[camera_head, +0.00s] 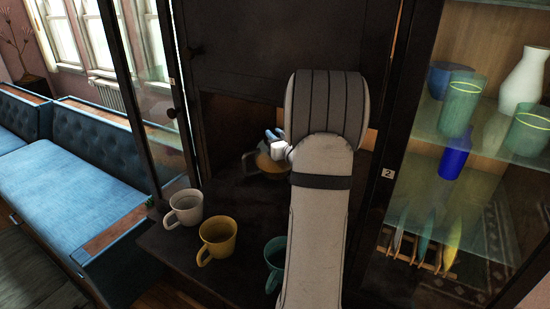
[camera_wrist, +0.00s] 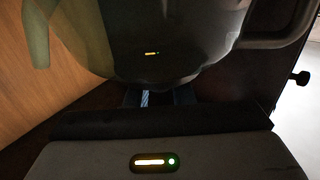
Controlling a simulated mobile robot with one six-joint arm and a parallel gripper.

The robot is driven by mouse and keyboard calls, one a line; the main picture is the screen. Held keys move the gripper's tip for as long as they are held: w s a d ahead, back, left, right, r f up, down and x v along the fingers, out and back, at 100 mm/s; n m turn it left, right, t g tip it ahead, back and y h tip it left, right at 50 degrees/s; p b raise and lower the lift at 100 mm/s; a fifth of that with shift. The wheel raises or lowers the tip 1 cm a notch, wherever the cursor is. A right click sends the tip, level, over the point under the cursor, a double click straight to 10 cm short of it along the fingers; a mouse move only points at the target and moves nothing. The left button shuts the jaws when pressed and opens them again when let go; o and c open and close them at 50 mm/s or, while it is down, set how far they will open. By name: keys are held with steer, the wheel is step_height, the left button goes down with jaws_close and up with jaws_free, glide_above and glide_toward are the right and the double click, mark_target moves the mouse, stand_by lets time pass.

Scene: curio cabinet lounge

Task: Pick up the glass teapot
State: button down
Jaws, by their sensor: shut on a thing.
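The glass teapot (camera_head: 267,163) is see-through with an amber tint. In the head view it is at the dark cabinet's open niche, its handle to the left and its right part hidden by my arm. In the wrist view the teapot (camera_wrist: 150,35) fills the top, with a greenish spout at left and a handle at right. My gripper (camera_head: 272,135) is at the top of the teapot in the head view. In the wrist view my gripper (camera_wrist: 160,97) has its bluish fingers at the teapot's edge, shut on it. The exact grip point is hidden.
A white mug (camera_head: 186,207), a yellow mug (camera_head: 217,237) and a teal mug (camera_head: 274,256) stand on the dark cabinet top (camera_head: 235,195). A glass-shelved case (camera_head: 480,140) with vases is at right. An open glass door (camera_head: 150,95) and a blue bench (camera_head: 75,180) are at left.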

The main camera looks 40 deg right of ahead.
steer(key=shift+r, duration=0.25)
